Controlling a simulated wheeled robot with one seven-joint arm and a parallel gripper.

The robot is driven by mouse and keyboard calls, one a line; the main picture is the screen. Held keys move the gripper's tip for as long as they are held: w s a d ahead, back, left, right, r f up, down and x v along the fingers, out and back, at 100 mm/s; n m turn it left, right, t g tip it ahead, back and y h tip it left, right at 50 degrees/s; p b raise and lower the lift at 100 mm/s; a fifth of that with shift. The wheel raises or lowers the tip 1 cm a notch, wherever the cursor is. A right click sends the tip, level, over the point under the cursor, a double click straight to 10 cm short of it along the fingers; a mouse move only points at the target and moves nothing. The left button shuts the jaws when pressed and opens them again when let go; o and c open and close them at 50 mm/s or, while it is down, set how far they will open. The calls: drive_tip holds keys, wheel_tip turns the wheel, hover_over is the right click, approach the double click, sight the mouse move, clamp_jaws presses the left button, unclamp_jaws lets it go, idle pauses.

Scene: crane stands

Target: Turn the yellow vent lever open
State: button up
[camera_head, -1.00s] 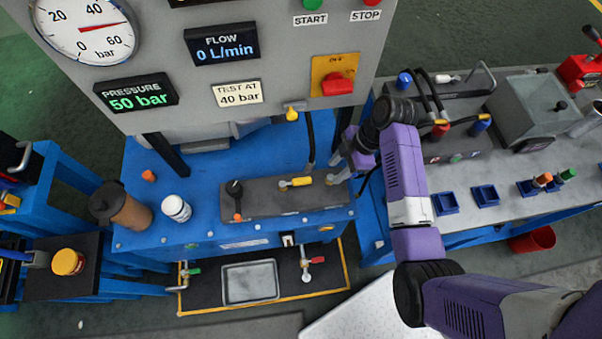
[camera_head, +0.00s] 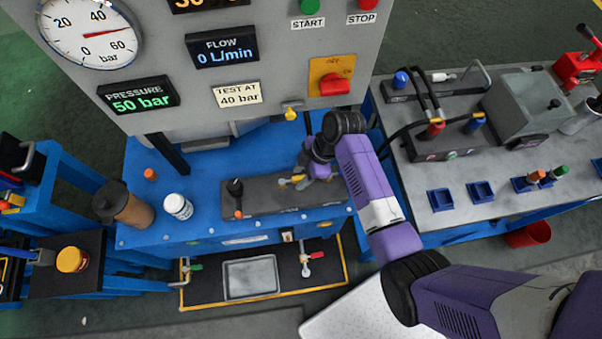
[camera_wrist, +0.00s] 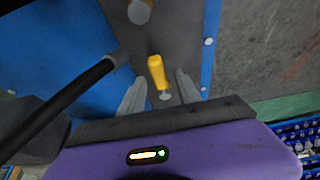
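The yellow vent lever (camera_wrist: 157,72) shows in the wrist view, pointing up the picture from a round grey pivot on the dark manifold block. My gripper (camera_wrist: 155,80) is open, with one grey finger on each side of the lever and a gap to both. Whether the fingers are low enough to overlap the lever in height is hard to tell. In the head view my gripper (camera_head: 299,180) is over the right part of the manifold block (camera_head: 262,197), and the lever (camera_head: 285,182) is partly hidden by it.
A black hose (camera_wrist: 70,98) runs close to the left finger in the wrist view. A black-handled valve (camera_head: 235,188) stands on the block's left part. The panel above has a pressure display (camera_head: 138,94) reading 50 bar. A white bottle (camera_head: 178,207) and brown cylinder (camera_head: 122,203) stand left.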

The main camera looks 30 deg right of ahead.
clamp_jaws()
idle(1.3)
